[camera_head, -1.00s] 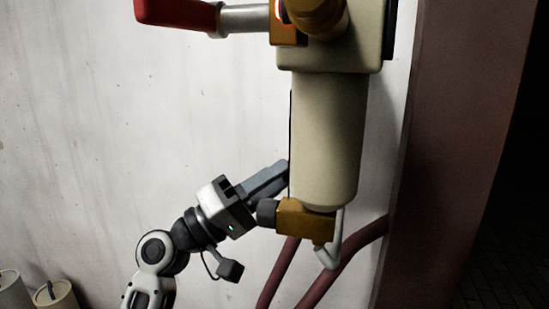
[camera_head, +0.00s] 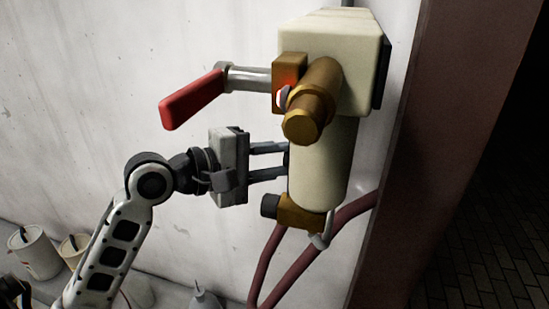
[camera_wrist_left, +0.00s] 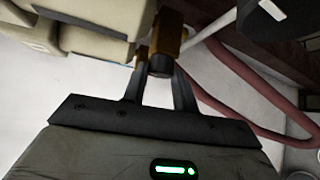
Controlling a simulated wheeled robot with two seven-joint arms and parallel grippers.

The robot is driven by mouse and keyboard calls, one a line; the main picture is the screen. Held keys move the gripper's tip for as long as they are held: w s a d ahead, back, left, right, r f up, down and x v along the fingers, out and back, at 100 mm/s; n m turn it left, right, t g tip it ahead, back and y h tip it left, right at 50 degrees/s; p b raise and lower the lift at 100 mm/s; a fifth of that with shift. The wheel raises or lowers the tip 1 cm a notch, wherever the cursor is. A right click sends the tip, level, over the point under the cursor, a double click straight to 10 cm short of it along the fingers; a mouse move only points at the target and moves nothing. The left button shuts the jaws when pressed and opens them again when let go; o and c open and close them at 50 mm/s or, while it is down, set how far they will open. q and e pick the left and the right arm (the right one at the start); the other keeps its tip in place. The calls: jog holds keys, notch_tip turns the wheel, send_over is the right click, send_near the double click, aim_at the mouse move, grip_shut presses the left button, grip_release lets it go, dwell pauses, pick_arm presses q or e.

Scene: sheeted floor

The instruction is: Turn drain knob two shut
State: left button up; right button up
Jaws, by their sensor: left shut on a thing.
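My left gripper (camera_head: 284,161) reaches in from the left, its two fingers one above the other, tips running behind the left edge of a cream cylinder (camera_head: 322,165). In the wrist view the left gripper (camera_wrist_left: 160,82) has its fingers on either side of a black knob (camera_wrist_left: 161,65) on a brass fitting (camera_wrist_left: 171,33), shut on it. This gripped knob is hidden in the head view, so its turn angle cannot be told. Another black knob (camera_head: 269,206) sits on a brass block (camera_head: 300,212) under the near cylinder, below my fingers and apart from them. My right gripper is not in view.
A red lever (camera_head: 192,99) and a brass outlet (camera_head: 303,120) jut out above my gripper. Dark red hoses (camera_head: 283,267) hang below. A reddish-brown post (camera_head: 405,150) stands right. Pale canisters (camera_head: 35,252) stand at lower left. The wall at left is bare.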

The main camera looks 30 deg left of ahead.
pick_arm(q)
jog(key=shift+w+r+n+g, duration=0.1)
jog(key=shift+r+n+g, duration=0.15)
jog(key=shift+n+g, duration=0.5)
jog(key=shift+y, duration=0.3)
jog(key=o, duration=1)
jog(key=shift+c, duration=0.2)
jog(key=b+v, duration=0.1)
jog(key=v, duration=1.5)
jog(key=shift+w+a+r, duration=0.1)
jog(key=shift+w, duration=0.05)
